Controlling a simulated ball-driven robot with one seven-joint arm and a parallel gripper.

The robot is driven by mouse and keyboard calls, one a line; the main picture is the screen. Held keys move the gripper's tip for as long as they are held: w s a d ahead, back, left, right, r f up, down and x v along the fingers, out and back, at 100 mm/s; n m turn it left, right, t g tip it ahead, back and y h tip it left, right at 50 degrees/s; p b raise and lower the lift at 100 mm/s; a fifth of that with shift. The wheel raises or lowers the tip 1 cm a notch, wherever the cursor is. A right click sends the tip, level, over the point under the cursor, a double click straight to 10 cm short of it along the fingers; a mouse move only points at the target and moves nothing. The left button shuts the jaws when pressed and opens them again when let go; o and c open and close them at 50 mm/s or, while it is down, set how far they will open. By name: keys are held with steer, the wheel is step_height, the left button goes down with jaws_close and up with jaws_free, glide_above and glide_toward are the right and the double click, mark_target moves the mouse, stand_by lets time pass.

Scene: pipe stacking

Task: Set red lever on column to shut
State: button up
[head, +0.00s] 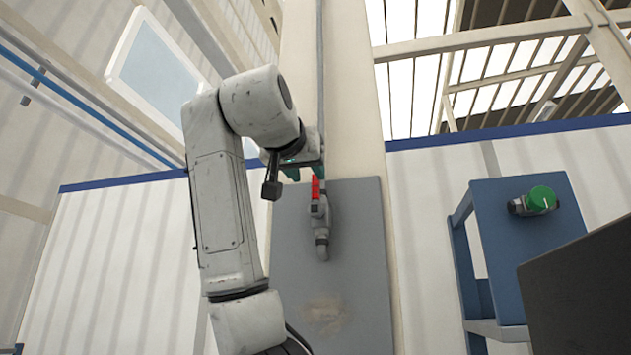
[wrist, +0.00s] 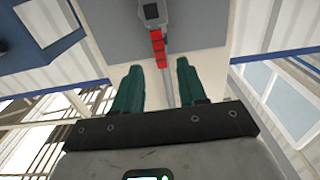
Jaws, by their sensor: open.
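The red lever (head: 315,187) points straight up from a grey valve (head: 321,230) on the panel of the column. In the wrist view the red lever (wrist: 158,48) lies ahead, its free end level with the gap between my fingertips. The valve body (wrist: 152,12) is at the top edge there. My gripper (head: 305,172) is just above the lever's upper end. In the wrist view my gripper (wrist: 159,75) has its two green fingers wide apart, with nothing held. I cannot tell whether a finger touches the lever.
A grey panel (head: 345,225) backs the valve on the beige column (head: 345,100). A thin grey pipe (head: 320,70) runs up the column. At right, a blue stand (head: 520,240) carries a green knob (head: 541,199). A dark slab (head: 585,295) fills the lower right.

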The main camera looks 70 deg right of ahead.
mark_target(315, 184)
steer(key=d, duration=0.2)
steer(key=d+p, duration=0.1)
steer(key=d, duration=0.2)
steer(key=d+p, duration=0.1)
steer(key=d, duration=0.1)
steer(key=shift+w+d, duration=0.15)
steer(key=shift+w, duration=0.15)
jaws_close()
